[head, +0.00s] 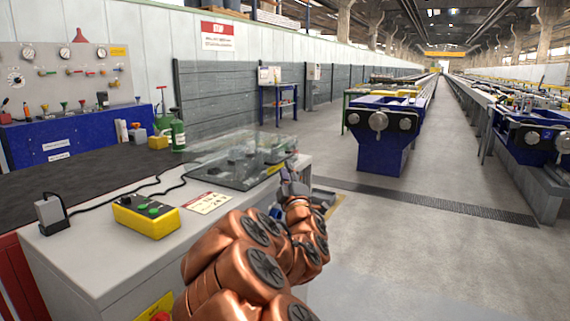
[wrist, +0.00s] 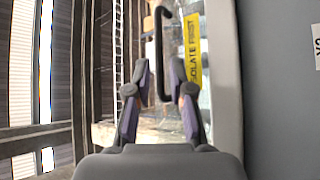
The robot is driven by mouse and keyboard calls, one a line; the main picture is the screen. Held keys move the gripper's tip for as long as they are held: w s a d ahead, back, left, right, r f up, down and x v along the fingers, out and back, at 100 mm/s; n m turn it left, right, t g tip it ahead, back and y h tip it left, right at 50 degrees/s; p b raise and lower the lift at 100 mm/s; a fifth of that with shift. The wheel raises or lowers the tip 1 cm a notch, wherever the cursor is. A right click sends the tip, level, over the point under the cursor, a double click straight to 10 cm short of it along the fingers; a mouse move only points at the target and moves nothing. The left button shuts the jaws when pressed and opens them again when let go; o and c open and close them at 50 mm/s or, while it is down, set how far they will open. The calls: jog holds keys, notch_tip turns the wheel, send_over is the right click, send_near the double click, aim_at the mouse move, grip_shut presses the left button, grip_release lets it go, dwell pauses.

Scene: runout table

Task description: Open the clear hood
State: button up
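The clear hood (head: 232,148) is a see-through cover over dark equipment on the pale bench, and it looks down. In the wrist view, its clear panel carries a yellow label reading "ISOLATE FIRST" (wrist: 193,50) and a black bar handle (wrist: 159,50). My gripper (head: 291,178) is at the hood's right front edge in the head view. In the wrist view, my gripper (wrist: 160,66) is open, with the handle's long bar showing between its two fingers and a gap on both sides. The depth between fingertips and handle is hard to tell.
A yellow control box (head: 146,215) with green buttons and a warning card (head: 207,203) sit on the bench (head: 95,262). Green bottles (head: 178,134) stand behind, left of the hood. A blue-ended runout table (head: 383,140) stands farther off.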

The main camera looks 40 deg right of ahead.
jog(key=shift+x, duration=2.25)
grip_shut()
